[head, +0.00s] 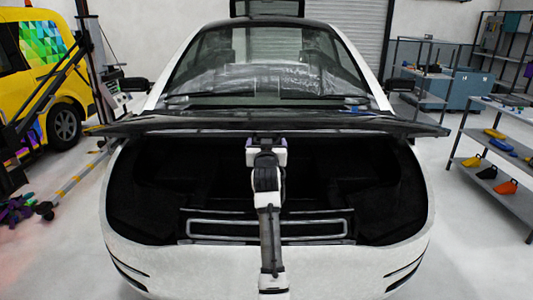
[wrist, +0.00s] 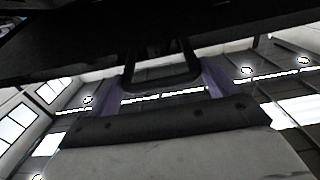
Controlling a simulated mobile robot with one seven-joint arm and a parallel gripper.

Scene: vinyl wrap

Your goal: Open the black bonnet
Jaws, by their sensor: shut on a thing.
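The black bonnet (head: 330,122) of the white car is raised and seen nearly edge-on in the head view, with the dark front compartment (head: 165,185) open below it. My arm reaches up from the bottom of that view, and my gripper (head: 265,139) is at the middle of the bonnet's front edge. In the wrist view, the bonnet's dark underside (wrist: 60,45) fills the top. A black loop-shaped handle (wrist: 163,78) hangs from it between my two purple fingers (wrist: 170,88), which are shut on it. The exact finger contact is dark and hard to see.
The white car body (head: 190,260) is in front of me. A yellow van (head: 35,75) and a lift post (head: 90,60) stand at the left. Metal shelves (head: 495,180) with coloured items stand at the right. Floor on both sides of the car is mostly clear.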

